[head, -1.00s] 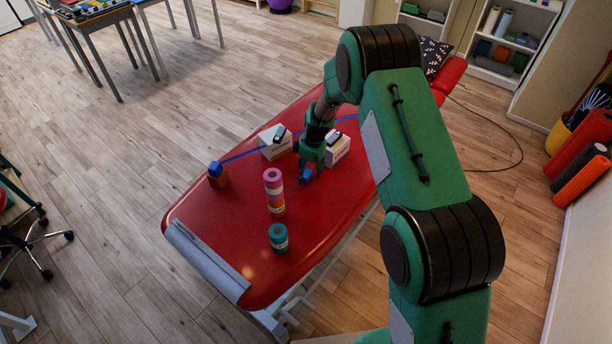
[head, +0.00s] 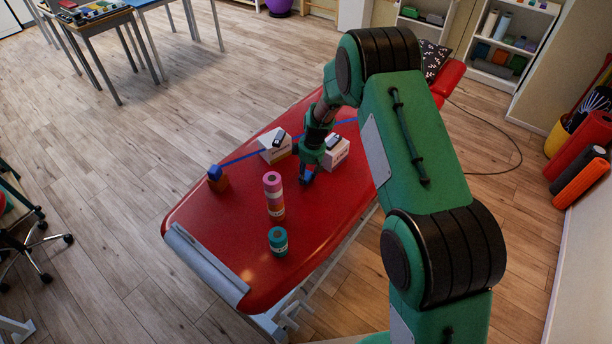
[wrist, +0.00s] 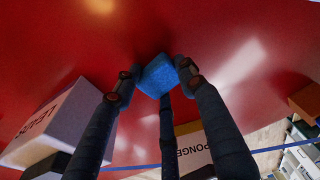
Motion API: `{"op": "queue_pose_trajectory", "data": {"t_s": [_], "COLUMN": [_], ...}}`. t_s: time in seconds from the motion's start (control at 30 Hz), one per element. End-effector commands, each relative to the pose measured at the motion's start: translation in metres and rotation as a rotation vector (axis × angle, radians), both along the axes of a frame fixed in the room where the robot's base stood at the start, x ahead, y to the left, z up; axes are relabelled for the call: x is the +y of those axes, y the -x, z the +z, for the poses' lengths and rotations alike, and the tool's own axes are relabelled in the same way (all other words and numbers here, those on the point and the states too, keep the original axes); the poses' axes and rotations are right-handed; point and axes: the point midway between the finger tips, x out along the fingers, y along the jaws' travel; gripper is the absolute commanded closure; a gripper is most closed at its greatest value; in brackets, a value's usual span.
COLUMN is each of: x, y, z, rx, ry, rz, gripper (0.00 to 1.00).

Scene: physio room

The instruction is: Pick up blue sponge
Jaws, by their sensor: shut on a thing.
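The blue sponge (wrist: 158,75) is a small block between my gripper's fingertips in the wrist view. My gripper (head: 306,178) points down at the red treatment table (head: 235,235) and is shut on the sponge. In the head view the fingers largely hide the sponge. I cannot tell whether it still touches the table. A white box (head: 275,145) stands behind and left of my gripper; its lettering partly shows as "PONGE" in the wrist view (wrist: 192,150). A second lettered white box (head: 336,154) stands to the right.
A brown block (head: 219,183) with a blue piece (head: 214,172) on top is at the left edge. A blue line crosses the table behind.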

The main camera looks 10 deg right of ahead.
Motion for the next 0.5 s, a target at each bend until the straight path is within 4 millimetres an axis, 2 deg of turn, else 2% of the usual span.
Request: {"op": "queue_pose_trajectory", "data": {"t_s": [0.23, 0.5], "x": [0.0, -0.006], "y": [-0.001, 0.045], "z": [0.033, 0.034], "rx": [-0.003, 0.001], "ry": [0.0, -0.001], "rz": [0.001, 0.0], "gripper": [0.7, 0.7]}}
